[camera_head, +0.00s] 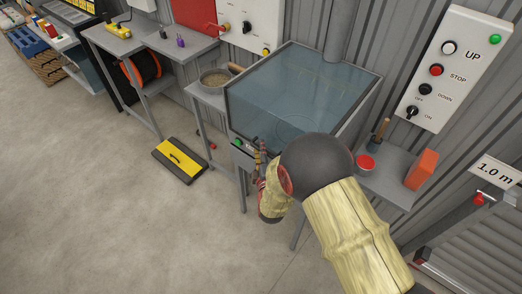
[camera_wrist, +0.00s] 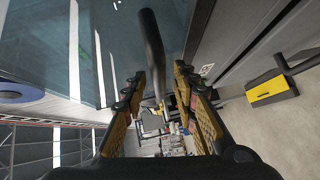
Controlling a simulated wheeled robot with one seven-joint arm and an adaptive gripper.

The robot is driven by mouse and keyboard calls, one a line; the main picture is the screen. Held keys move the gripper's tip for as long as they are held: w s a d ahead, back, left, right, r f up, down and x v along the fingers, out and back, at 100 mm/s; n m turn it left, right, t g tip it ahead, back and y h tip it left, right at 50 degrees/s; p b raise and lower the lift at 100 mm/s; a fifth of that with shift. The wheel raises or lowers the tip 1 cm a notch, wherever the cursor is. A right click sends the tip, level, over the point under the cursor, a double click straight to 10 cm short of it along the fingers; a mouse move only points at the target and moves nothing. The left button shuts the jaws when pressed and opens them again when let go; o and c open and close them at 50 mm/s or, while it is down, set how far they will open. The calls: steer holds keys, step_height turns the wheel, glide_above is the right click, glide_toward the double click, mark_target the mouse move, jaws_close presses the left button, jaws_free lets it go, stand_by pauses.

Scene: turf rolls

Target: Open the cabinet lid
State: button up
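The cabinet (camera_head: 265,140) is a grey-framed box on legs against the wall. Its bluish glass lid (camera_head: 300,85) lies flat and looks closed. In the wrist view the glass (camera_wrist: 50,45) fills the upper left. A dark bar-shaped handle (camera_wrist: 151,40) runs down toward the space between my fingers. My gripper (camera_head: 260,160) is at the cabinet's front edge, partly hidden by my arm in the head view. In the wrist view my gripper (camera_wrist: 158,80) is open, with a finger on each side of the bar and visible gaps. The handle is hard to see in the head view.
A side table (camera_head: 390,180) right of the cabinet holds a red-topped tub (camera_head: 366,163) and an orange block (camera_head: 421,170). A bowl (camera_head: 215,78) stands on the left table. Open floor (camera_head: 90,210) lies left.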

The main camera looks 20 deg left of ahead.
steer(key=shift+c, duration=0.5)
jaws_close()
stand_by(0.3)
